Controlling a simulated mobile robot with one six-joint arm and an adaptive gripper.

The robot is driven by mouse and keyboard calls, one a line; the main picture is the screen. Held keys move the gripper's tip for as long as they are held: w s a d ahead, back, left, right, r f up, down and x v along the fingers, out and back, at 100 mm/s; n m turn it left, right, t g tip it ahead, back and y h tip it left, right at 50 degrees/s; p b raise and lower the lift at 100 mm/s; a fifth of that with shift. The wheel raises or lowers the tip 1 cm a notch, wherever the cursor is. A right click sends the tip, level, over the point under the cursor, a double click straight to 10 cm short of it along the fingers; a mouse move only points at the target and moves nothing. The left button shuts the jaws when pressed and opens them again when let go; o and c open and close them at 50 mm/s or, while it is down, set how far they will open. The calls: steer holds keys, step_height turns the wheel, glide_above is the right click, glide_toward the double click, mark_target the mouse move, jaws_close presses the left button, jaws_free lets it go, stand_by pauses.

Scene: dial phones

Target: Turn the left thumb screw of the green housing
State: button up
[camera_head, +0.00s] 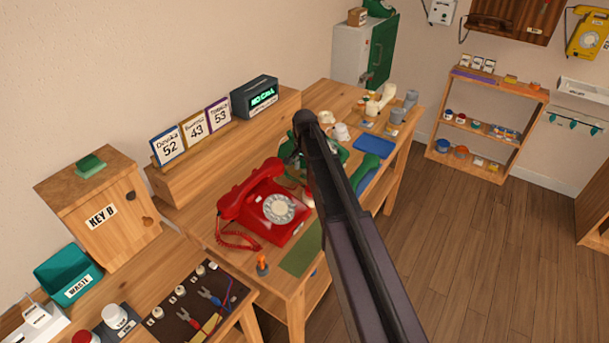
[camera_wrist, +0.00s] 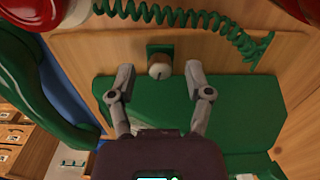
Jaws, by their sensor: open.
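In the wrist view a small pale round thumb screw (camera_wrist: 159,70) sits on a dark green block. I cannot tell whether it is the left one. A flat green surface (camera_wrist: 240,110), perhaps part of the green housing, lies below it. My gripper (camera_wrist: 159,80) is open, with one finger on each side of the screw and visible gaps to both. Whether the fingertips are level with the screw is unclear. In the head view my arm covers most of the green phone (camera_head: 297,150); the screw and fingertips are hidden there.
A green coiled cord (camera_wrist: 190,17) crosses above the screw, and a green handset (camera_wrist: 40,95) lies at the left. In the head view a red dial phone (camera_head: 265,203) stands close left of my arm. A green handset (camera_head: 371,168) and blue tray (camera_head: 374,147) lie to the right.

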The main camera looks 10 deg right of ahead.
steer(key=shift+f+b, duration=0.3)
steer(key=shift+f, duration=0.2)
jaws_close()
